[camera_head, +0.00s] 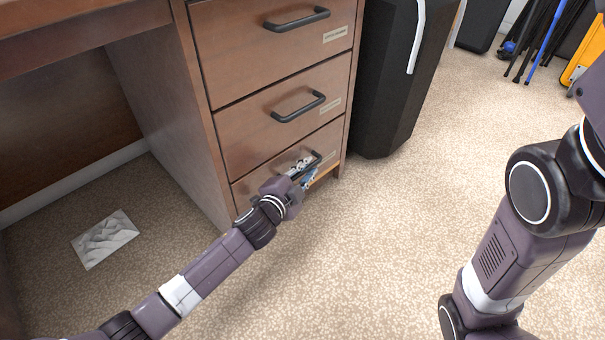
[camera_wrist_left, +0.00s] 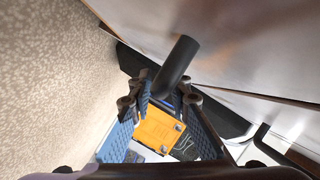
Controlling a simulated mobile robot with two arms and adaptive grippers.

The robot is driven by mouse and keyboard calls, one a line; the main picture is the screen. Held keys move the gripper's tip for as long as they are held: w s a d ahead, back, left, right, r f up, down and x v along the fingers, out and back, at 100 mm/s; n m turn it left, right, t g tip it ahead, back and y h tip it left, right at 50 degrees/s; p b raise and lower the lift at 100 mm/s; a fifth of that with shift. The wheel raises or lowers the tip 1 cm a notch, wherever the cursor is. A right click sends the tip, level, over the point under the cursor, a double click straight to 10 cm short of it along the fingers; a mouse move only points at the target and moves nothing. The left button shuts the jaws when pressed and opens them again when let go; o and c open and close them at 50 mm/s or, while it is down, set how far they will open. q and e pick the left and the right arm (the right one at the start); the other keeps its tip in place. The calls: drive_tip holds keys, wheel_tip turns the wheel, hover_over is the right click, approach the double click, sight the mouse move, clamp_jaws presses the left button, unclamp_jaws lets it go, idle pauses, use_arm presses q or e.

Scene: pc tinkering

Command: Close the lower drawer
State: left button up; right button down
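The lower drawer (camera_head: 243,188) is the bottom front of the brown wooden desk's drawer column. A light wooden edge shows at its lower right, so it looks slightly out; my arm hides part of it. Its black handle (camera_head: 316,161) also shows in the left wrist view (camera_wrist_left: 178,62). My left gripper (camera_head: 301,173) is at this handle. In the left wrist view its blue-padded fingers (camera_wrist_left: 166,92) stand apart, with the handle's end close to the tips; I cannot tell whether they touch. My right arm is at the right; its gripper is out of view.
The middle drawer (camera_head: 250,128) and upper drawer (camera_head: 235,40) look shut. A black case (camera_head: 395,90) stands right of the desk. A printed sheet (camera_head: 104,238) lies on the carpet under the desk. The carpet before the drawers is clear.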

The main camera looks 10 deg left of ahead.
use_arm(q)
drive_tip(key=v, duration=1.1)
drive_tip(key=shift+s, duration=0.4)
drive_tip(key=shift+r, duration=0.15)
